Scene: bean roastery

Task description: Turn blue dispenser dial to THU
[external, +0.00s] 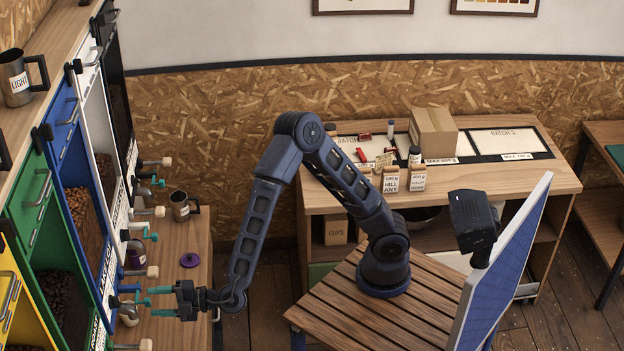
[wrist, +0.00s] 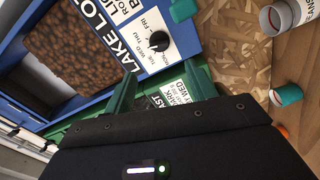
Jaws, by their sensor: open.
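The blue dispenser (external: 66,134) stands in the row at the left, filled with brown beans, between the green and white ones. In the wrist view its blue front (wrist: 190,22) carries a LAKE LOT label. Its black round dial (wrist: 159,41) has weekday names printed around it; I cannot read for sure which day its mark faces. My gripper (external: 150,301) is open and empty, pointing left at the dispenser fronts. In the wrist view its two teal fingers (wrist: 163,90) are spread, below the dial and apart from it. The dial is too small to make out in the external view.
The green dispenser (external: 38,200) is beside the blue one. Handles stick out along the fronts. A work table (external: 480,180) with a cardboard box (external: 433,133) stands behind my arm.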

